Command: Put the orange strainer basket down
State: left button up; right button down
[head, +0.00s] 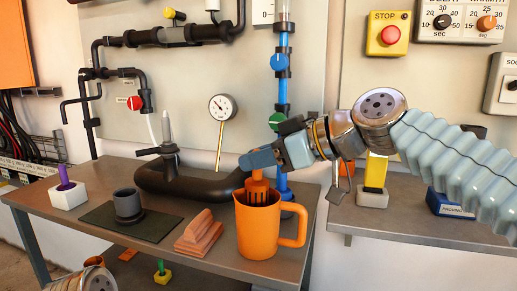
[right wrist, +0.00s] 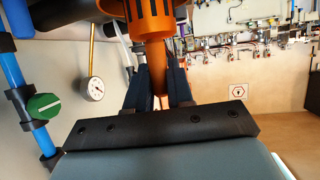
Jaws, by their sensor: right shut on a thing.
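The orange strainer basket (head: 258,183) is upright at the mouth of the orange jug (head: 259,232), its slotted lower part at or just inside the rim. How deep it sits, and whether it touches the jug, I cannot tell. My right gripper (head: 257,162) is above the jug, shut on the top of the basket. In the right wrist view, the basket's handle (right wrist: 157,75) is between the dark fingers (right wrist: 158,97), with the slotted body (right wrist: 151,18) beyond. My left gripper's fingers do not show.
The jug stands near the front edge of the grey bench (head: 215,258). Left of it are stacked reddish blocks (head: 195,235), a dark cup (head: 127,205) on a dark mat (head: 105,225), and a white block (head: 67,194) with a purple handle. A thick black pipe (head: 205,185) runs behind.

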jog(key=shift+f, duration=0.15)
jog(key=c, duration=0.9)
grip_release()
notch_tip(320, 180, up, 2)
jog(key=shift+r+p, duration=0.25)
jog(key=shift+p, duration=0.75)
notch_tip(320, 180, up, 3)
jog(key=shift+r, duration=0.75)
